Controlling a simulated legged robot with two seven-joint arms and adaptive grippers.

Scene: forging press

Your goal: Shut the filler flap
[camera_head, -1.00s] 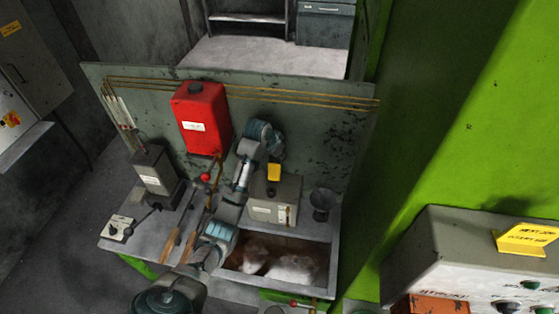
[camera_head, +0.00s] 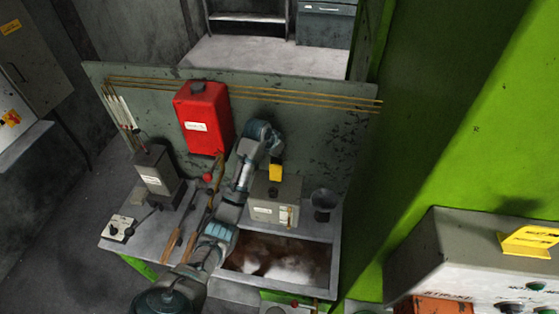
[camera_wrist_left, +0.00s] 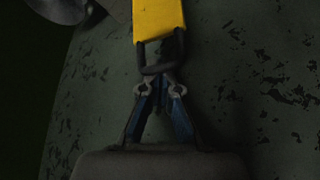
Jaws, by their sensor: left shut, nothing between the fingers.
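A grey box (camera_head: 265,211) with a white label stands at the back of the bench, behind the sunken tray. A yellow flap-like piece (camera_head: 275,172) stands upright at its top; I take it to be the filler flap. It also shows as a yellow strip (camera_wrist_left: 160,18) at the top of the left wrist view. My left gripper (camera_wrist_left: 158,62) is shut and empty, its dark fingertips overlapping the lower end of the strip in that view. Whether they touch is unclear. In the head view my left arm reaches over the bench and hides part of the box. My right gripper is out of view.
A red tank (camera_head: 204,118) hangs on the back panel left of my arm. A dark cup (camera_head: 323,203) stands right of the box. A control box (camera_head: 470,255) and green press wall (camera_head: 470,130) bound the right.

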